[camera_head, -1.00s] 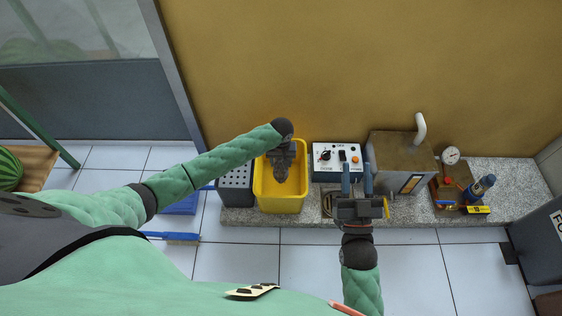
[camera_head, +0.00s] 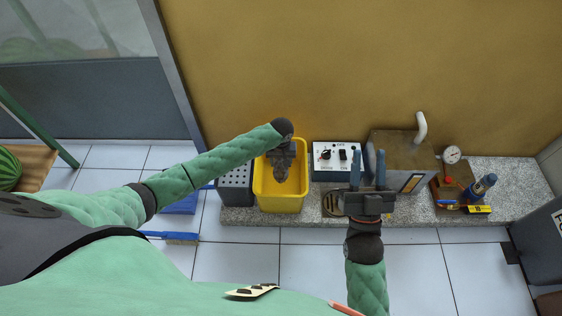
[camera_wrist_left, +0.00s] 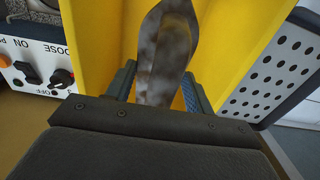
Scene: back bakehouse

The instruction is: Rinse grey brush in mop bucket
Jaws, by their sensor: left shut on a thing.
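The mop bucket (camera_head: 266,200) is the yellow tub on the grey speckled slab; its inner wall fills much of the left wrist view (camera_wrist_left: 231,40). My left gripper (camera_head: 281,160) reaches down into it and is shut on a long, flat, mottled grey-brown thing, which I take to be the grey brush (camera_wrist_left: 165,50). In the head view the brush (camera_head: 280,174) is inside the bucket; its far end and any water are hard to make out. My right gripper (camera_head: 368,155) is open and empty, above the slab right of the bucket.
A grey perforated box (camera_head: 235,185) stands close left of the bucket. A control box (camera_head: 336,158) and a metal-sided box with a white pipe (camera_head: 402,153) stand to the right. A gauge board (camera_head: 455,187) is further right. A blue brush (camera_head: 172,236) lies on the floor.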

